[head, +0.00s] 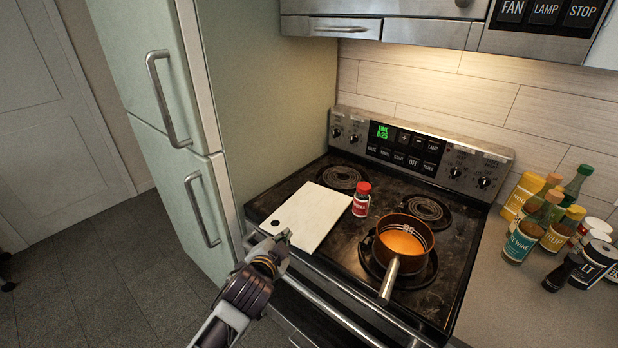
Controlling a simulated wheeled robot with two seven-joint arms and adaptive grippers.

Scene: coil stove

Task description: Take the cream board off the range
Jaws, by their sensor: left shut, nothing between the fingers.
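The cream board (311,214) lies flat on the left part of the range (347,254), over the front left burner area. It has a dark hole near its front left end. My left gripper (285,236) is shut and empty at the board's front edge, just right of the hole. I cannot tell whether its fingertips touch the board. My right gripper is not in view.
A red-capped jar (361,201) stands close to the board's right edge. A pot (404,236) of orange liquid sits on the front right burner, its handle (389,280) pointing forward. Several bottles and jars (546,217) crowd the right counter (520,305). A fridge (262,100) stands left.

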